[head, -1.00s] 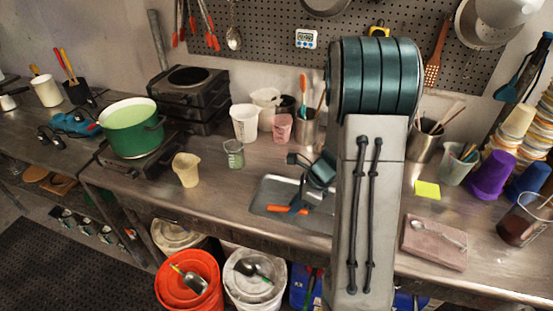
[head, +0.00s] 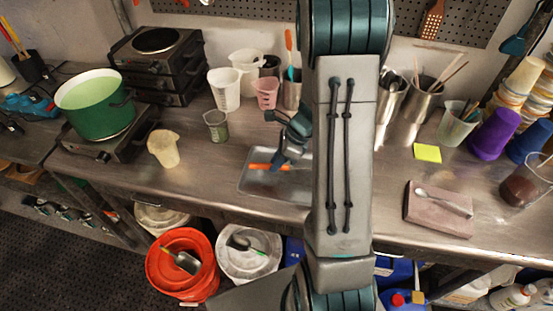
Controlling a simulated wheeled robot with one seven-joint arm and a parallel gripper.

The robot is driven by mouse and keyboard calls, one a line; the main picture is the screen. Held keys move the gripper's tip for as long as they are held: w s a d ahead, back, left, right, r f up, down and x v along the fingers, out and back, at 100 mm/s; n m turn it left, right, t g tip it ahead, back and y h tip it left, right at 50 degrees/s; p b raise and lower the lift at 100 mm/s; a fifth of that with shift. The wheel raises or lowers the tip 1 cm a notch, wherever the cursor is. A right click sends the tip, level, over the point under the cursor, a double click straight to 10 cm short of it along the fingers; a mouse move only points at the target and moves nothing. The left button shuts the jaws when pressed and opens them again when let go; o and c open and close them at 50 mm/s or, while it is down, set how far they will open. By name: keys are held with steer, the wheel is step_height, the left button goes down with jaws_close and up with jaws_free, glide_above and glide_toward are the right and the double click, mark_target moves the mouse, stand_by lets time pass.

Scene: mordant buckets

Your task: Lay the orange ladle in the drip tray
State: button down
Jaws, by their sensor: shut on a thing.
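The drip tray (head: 262,188) is a shallow grey metal tray on the steel bench, partly covered by my arm on its right side. The orange ladle (head: 262,167) shows as a short orange length over the tray; the rest of it is hidden behind my gripper and arm. My gripper (head: 284,162) is over the tray, pointing down, and shut on the orange ladle. I cannot tell whether the ladle touches the tray floor.
A cream beaker (head: 163,149) and a glass beaker (head: 216,126) stand left of the tray. A green pot (head: 97,104) sits on a hotplate. Orange and white buckets stand below the bench edge.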

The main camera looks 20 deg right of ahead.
steer(key=shift+f+b, duration=0.3)
steer(key=shift+f, duration=0.4)
steer(key=c, duration=1.2)
jaws_free()
steer(key=shift+c, duration=0.2)
steer(key=v, duration=1.3)
steer(key=shift+d+r+b, duration=0.2)
steer(key=shift+r+b, duration=0.15)
steer(key=shift+a, duration=0.1)
